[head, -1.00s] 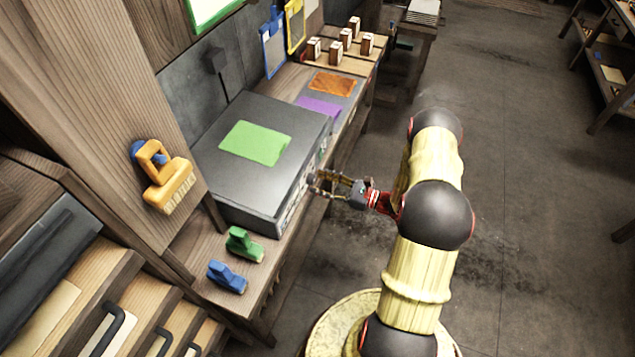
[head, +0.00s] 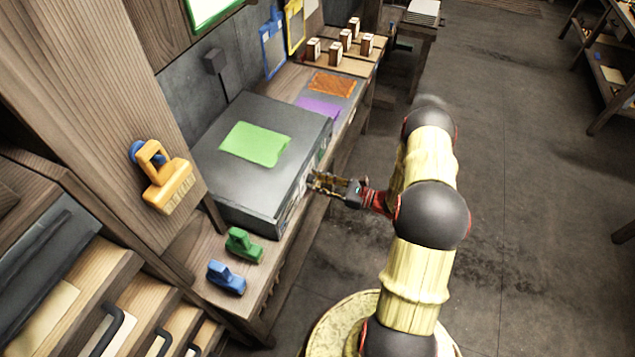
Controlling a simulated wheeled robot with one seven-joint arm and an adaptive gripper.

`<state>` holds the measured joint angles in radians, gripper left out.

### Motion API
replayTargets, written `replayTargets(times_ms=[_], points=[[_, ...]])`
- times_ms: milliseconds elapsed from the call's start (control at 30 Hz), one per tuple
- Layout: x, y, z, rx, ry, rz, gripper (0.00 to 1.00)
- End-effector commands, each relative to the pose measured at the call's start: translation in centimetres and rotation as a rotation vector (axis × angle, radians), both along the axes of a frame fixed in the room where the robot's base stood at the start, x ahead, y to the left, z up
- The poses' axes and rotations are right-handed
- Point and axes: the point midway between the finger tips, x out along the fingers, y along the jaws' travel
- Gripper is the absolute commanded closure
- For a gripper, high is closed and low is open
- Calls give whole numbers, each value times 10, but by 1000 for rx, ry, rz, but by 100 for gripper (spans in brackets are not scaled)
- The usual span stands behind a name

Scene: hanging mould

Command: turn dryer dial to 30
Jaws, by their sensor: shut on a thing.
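The dryer (head: 228,180) is a dark grey box on the wooden bench, with a green sheet (head: 255,144) lying on its top. Its front faces right and is seen very steeply, so the dial and its markings cannot be read. My gripper (head: 314,181) is at the dryer's front face, pointing left. Its fingers are shut on a small part there, which looks like the dial but is mostly hidden by the fingers.
A green block (head: 243,245) and a blue block (head: 226,278) stand on the bench nearer me. An orange brush (head: 165,180) hangs on the wooden panel. Purple and orange sheets and several small boxes lie beyond the dryer.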

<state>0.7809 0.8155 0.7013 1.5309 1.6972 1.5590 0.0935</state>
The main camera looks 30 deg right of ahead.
Motion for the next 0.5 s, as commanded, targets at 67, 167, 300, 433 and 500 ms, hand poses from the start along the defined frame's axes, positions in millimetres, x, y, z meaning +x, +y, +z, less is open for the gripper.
replayTargets(times_ms=[67,167,300,433,500], points=[[0,0,0,0,0,-1,86],[0,0,0,0,0,-1,92],[0,0,0,-1,-1,-1,95],[0,-1,0,-11,-9,-1,95],[0,-1,0,-24,-18,-1,95]])
